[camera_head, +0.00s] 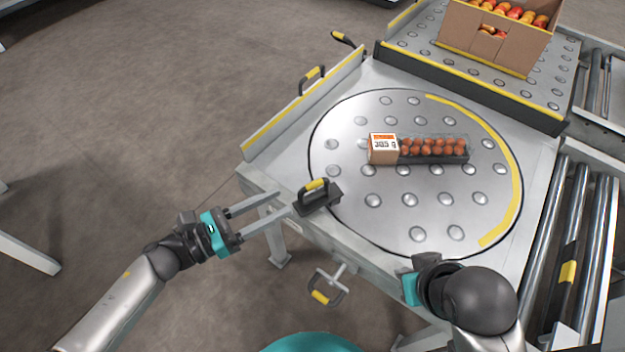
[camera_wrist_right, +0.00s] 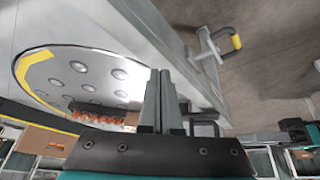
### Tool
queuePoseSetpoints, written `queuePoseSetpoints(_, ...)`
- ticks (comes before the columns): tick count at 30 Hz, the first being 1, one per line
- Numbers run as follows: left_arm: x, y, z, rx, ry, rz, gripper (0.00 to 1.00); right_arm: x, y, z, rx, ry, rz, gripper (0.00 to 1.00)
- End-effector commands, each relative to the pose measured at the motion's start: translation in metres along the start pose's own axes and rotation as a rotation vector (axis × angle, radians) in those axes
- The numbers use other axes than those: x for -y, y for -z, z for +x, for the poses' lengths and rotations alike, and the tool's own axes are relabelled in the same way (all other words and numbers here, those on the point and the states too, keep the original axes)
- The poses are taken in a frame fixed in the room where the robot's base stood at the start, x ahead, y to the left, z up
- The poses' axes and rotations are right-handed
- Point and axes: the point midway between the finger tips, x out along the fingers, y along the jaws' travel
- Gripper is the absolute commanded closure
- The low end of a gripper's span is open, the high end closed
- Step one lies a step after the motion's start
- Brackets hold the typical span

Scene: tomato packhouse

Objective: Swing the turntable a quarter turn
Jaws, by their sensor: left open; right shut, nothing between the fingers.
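The turntable (camera_head: 400,213) is a round metal disc with ball studs, set in a grey table. A yellow arc marks its right edge; it also shows in the right wrist view (camera_wrist_right: 65,78). A black handle with a yellow grip (camera_head: 317,187) stands on a dark block at its left front rim. My left gripper (camera_head: 284,202) is open, its fingers pointing at that block from the left; I cannot tell if they touch it. My right gripper (camera_wrist_right: 161,75) is shut and empty by the table's front edge. Its fingers are hidden in the head view.
A tomato punnet (camera_head: 432,150) with a 305 g label lies on the disc. A cardboard box of tomatoes (camera_head: 490,42) stands on the ball deck behind. A low rail (camera_head: 300,113) borders the left side. Rollers (camera_head: 570,230) run at right. A yellow-gripped handle (camera_head: 322,298) hangs below the front edge.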

Motion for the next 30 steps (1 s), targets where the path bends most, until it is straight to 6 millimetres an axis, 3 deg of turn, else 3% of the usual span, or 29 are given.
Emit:
queuePoseSetpoints(6, 0.000, -0.001, 0.048, 0.002, 0.000, -0.001, 0.54, -0.001, -0.003, 0.004, 0.019, -0.002, 0.001, 1.00)
queuePoseSetpoints(12, -0.001, 0.000, 0.078, 0.001, -0.001, -0.002, 0.54, -0.001, -0.003, 0.005, 0.019, -0.002, 0.001, 1.00)
queuePoseSetpoints(18, 0.000, 0.000, 0.090, 0.000, -0.001, -0.002, 0.54, -0.001, -0.003, 0.005, 0.019, -0.002, 0.001, 1.00)
queuePoseSetpoints(26, 0.000, 0.000, 0.091, 0.000, -0.001, -0.002, 0.54, -0.001, -0.003, 0.005, 0.018, -0.002, 0.001, 1.00)
queuePoseSetpoints(30, 0.000, 0.000, 0.090, 0.000, -0.001, -0.002, 0.70, -0.001, -0.003, 0.005, 0.018, -0.002, 0.001, 1.00)
